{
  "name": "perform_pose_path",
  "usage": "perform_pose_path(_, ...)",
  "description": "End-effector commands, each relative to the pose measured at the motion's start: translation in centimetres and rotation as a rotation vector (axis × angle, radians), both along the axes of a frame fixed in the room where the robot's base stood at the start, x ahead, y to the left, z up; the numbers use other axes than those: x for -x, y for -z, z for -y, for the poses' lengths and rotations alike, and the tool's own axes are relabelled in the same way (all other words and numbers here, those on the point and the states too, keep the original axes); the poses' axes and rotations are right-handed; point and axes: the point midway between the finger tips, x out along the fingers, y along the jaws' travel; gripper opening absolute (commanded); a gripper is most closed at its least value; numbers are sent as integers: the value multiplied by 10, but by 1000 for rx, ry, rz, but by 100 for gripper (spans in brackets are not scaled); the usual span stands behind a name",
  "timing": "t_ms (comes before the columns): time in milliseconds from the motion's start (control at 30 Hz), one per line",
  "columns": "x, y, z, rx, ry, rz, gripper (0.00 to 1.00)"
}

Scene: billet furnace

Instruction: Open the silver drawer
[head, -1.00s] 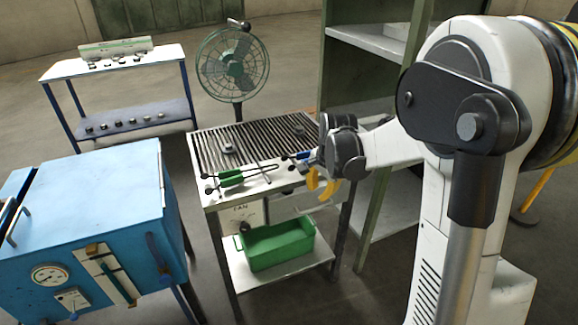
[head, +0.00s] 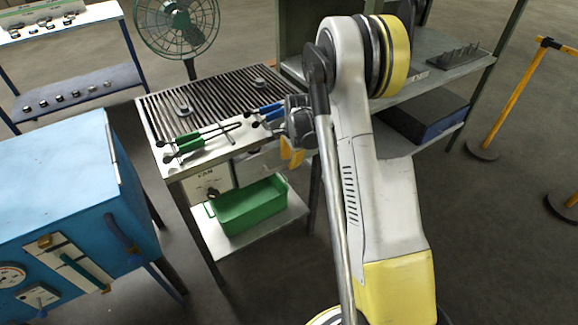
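The silver drawer (head: 256,166) shows as a plain grey metal front under the top of the slatted work table, right of the white FAN panel. Its right end is hidden behind my gripper and arm. I cannot make out its handle or whether it stands out from the table. My gripper (head: 291,156), with yellow fingers, is at the table's front right corner, by the right end of the drawer. The fingers are small and partly overlapped, so their gap and any contact with the drawer are unclear.
Green-handled tongs (head: 200,142) and blue-handled tongs (head: 262,113) lie on the table top. A green bin (head: 248,208) sits on the shelf below. A blue furnace box (head: 60,190) stands at left, a fan (head: 177,28) behind, and a shelf rack (head: 440,65) at right.

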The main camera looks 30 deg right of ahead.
Motion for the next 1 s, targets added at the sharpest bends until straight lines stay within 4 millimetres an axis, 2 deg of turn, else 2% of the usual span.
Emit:
perform_pose_path(100,-1,8,0,0,0,0,20)
perform_pose_path(400,-2,9,0,0,-1,0,19)
perform_pose_path(467,-2,9,0,0,-1,0,1)
perform_pose_path(1000,-3,9,0,0,-1,0,0)
